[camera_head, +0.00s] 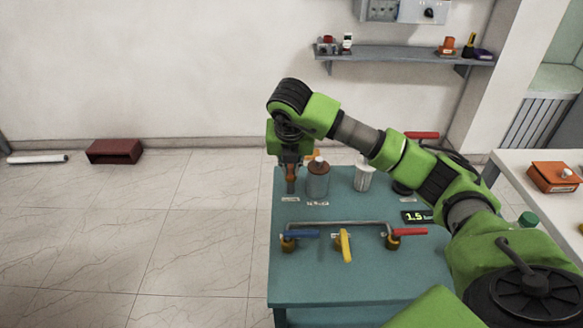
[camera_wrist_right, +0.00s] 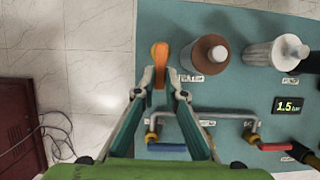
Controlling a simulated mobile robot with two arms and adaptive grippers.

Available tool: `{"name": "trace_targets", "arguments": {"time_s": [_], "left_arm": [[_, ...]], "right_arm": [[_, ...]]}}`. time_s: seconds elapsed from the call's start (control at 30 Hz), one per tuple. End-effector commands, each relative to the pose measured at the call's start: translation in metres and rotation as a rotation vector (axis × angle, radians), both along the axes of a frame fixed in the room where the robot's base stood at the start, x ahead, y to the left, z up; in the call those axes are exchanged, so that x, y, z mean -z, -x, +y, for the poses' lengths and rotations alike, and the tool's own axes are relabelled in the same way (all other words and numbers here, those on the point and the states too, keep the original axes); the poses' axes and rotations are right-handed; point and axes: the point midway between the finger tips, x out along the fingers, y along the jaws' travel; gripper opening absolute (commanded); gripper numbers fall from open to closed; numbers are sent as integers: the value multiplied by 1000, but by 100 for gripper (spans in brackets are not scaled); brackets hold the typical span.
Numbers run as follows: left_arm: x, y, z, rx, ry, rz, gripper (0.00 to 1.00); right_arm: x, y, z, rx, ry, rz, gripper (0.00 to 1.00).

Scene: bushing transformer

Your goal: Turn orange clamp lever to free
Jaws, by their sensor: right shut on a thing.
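The orange clamp lever (camera_wrist_right: 159,52) stands at the left edge of the teal bench top in the right wrist view. My right gripper (camera_wrist_right: 161,80) is shut on it, with one finger on each side. My left gripper is not in view.
A brown-capped grey bushing (camera_head: 317,182) stands close right of the gripper, with a pale ribbed one (camera_head: 363,177) beyond. A pipe with blue (camera_head: 301,234), yellow (camera_head: 345,246) and red (camera_head: 409,232) handles crosses the front. A display (camera_head: 416,216) reads 1.5.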

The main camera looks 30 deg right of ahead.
Motion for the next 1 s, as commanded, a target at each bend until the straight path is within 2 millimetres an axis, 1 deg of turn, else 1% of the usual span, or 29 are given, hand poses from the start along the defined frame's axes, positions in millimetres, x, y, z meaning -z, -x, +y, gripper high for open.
{"name": "trace_targets", "arguments": {"time_s": [0.27, 0.3, 0.37, 0.67, 0.77, 0.87, 1.0], "left_arm": [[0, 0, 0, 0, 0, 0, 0], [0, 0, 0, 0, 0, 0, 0], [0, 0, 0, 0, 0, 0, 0], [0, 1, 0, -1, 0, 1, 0], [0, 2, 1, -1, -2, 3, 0], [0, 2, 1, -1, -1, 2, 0], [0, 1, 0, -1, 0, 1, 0]], "right_arm": [[-1, -1, 0, 3, -2, -3, 0], [-1, -1, 0, 3, -2, -3, 14], [-1, -1, 0, 3, -2, -3, 28], [0, 0, 0, 1, -1, -2, 28], [-4, 0, 1, 0, -1, -3, 28], [-14, 3, 3, 1, -1, -4, 28], [-40, 12, 8, -1, -1, -6, 28]]}}
